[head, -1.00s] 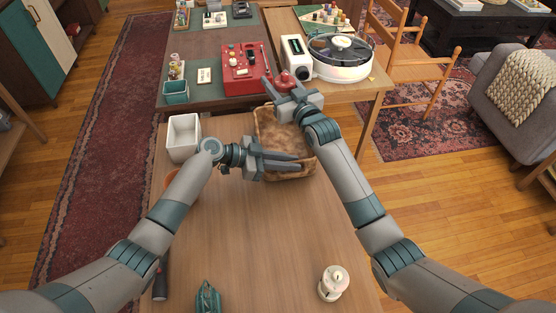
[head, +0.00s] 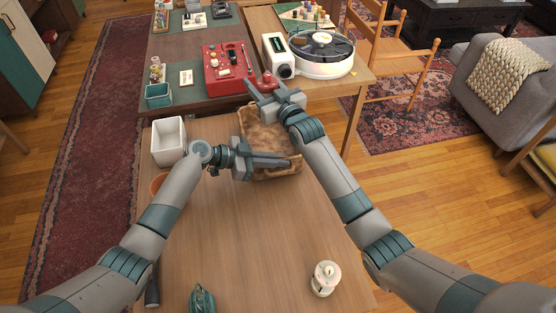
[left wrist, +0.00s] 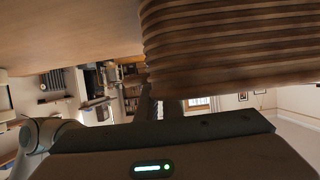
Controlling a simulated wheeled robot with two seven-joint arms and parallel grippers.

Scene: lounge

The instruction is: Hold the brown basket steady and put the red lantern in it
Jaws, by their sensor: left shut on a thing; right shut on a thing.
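The brown basket (head: 268,137) stands at the far end of the near wooden table. My left gripper (head: 286,161) is shut on the basket's near side. In the left wrist view the basket's ribbed brown wall (left wrist: 230,45) fills the upper right, close to the gripper. The red lantern (head: 268,79) shows as a small red top, held in my right gripper (head: 263,91) over the basket's far edge. The gripper hides most of the lantern. I cannot tell how low its base hangs.
A white bin (head: 168,141) and an orange pot (head: 158,184) stand left of the basket. A white lantern (head: 325,279) and a teal lantern (head: 202,298) stand near the front. Beyond are a red console (head: 229,68) and a record player (head: 321,52). The table's middle is clear.

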